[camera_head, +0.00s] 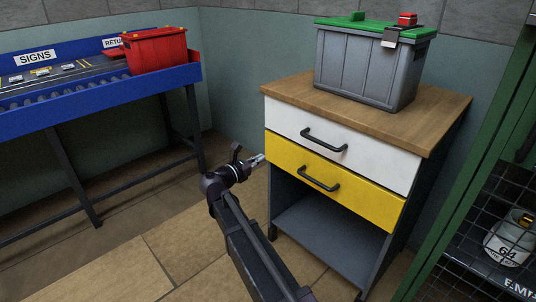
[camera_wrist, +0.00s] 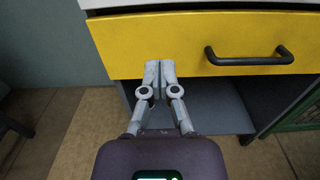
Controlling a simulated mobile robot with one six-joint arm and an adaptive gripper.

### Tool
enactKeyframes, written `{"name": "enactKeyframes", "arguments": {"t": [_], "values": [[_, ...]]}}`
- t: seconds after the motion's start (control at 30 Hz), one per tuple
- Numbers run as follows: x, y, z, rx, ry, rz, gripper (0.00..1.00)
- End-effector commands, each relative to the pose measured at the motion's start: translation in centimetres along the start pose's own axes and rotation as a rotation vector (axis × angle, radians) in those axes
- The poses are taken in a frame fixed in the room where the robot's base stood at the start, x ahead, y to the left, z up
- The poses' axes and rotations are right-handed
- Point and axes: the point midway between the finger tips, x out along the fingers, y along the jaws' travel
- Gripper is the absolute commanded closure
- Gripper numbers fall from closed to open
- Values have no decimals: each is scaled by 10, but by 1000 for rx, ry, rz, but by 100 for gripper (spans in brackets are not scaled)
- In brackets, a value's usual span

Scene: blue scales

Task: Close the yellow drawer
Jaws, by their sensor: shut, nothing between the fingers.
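The yellow drawer (camera_head: 345,188) is the lower drawer of a wooden-topped cabinet, under a white drawer (camera_head: 380,158). Its front looks about flush with the white one, with no clear gap showing. It has a black bar handle (camera_head: 319,179). In the wrist view the yellow front (camera_wrist: 185,35) spans the top, with its handle (camera_wrist: 250,55) to the right. My gripper (camera_head: 259,159) is at the front's left end. In the wrist view its fingertips (camera_wrist: 153,67) are together and empty, overlapping the front's lower left part. I cannot tell whether they touch it.
A grey bin with a green lid (camera_head: 365,65) stands on the cabinet top (camera_head: 450,105). An open shelf (camera_head: 325,235) is below the drawers. A blue conveyor table (camera_head: 100,115) with a red bin (camera_head: 155,50) is left. A green mesh rack (camera_head: 470,180) is right.

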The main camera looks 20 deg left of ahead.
Motion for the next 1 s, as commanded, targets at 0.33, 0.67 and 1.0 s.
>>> {"name": "enactKeyframes", "arguments": {"t": [0.33, 0.67, 1.0], "values": [[-21, 0, 0, 0, 0, 0, 100], [-20, 0, 0, 0, 0, 0, 100], [-21, 0, 0, 0, 0, 0, 100]]}}
